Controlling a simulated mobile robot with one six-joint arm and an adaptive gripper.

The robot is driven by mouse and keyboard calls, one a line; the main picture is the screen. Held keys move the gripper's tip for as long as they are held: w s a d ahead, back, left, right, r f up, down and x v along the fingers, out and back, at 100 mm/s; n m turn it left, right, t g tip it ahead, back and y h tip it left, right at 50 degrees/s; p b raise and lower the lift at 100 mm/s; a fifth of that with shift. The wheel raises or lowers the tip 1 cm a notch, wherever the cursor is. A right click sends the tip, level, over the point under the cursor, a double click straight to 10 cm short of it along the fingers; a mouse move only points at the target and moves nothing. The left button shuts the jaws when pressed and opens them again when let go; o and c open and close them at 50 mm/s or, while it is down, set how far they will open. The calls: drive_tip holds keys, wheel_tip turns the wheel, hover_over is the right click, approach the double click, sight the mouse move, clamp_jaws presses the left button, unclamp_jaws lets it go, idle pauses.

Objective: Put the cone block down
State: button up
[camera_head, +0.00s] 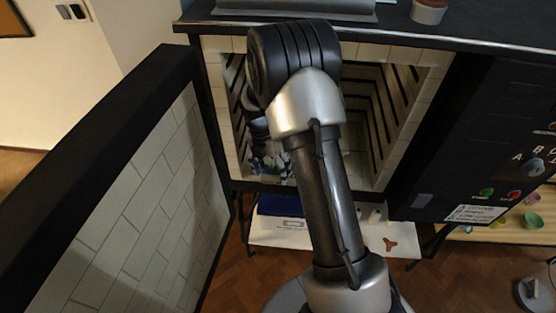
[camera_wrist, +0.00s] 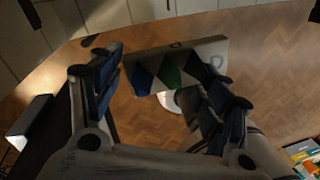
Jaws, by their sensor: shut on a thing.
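The cone block (camera_wrist: 190,56) is a pale block with blue and green shapes on its face. In the wrist view it lies between the two fingers of my gripper (camera_wrist: 166,88), which is shut on it. The block is held above the floor in that view. In the head view, a small patch of blue, green and white (camera_head: 268,167) shows low at the left of the kiln opening, beside my arm. Whether the block touches any surface cannot be told.
The kiln (camera_head: 408,110) is open, with grooved inner walls; my arm covers much of its opening. Its tiled door (camera_head: 135,205) stands open at left. Below is a pale shelf (camera_head: 345,238) with a blue item (camera_head: 280,205). A control panel (camera_head: 500,170) is at right.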

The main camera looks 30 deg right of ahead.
drive_tip(key=w+d, duration=0.1)
drive_tip(key=w, duration=0.1)
drive_tip(key=w+d+f+b, duration=0.1)
drive_tip(key=w+d, duration=0.1)
drive_tip(key=w, duration=0.1)
drive_tip(key=w+d+b, duration=0.1)
drive_tip(key=w+d, duration=0.1)
drive_tip(key=w, duration=0.1)
drive_tip(key=shift+w+d+f, duration=0.1)
drive_tip(key=shift+d+f, duration=0.1)
drive_tip(key=shift+d, duration=0.05)
drive_tip(key=shift+w+f+b, duration=0.15)
drive_tip(key=shift+f+b, duration=1.35)
drive_tip(key=shift+f, duration=1.3)
drive_tip(key=shift+f, duration=0.15)
drive_tip(key=o, duration=1.2)
wheel_tip(320, 180, up, 8)
drive_tip(key=w+p, duration=0.1)
drive_tip(key=p, duration=0.1)
drive_tip(key=shift+a+f+p, duration=0.15)
drive_tip(key=shift+a+p, duration=0.1)
drive_tip(key=shift+p, duration=0.15)
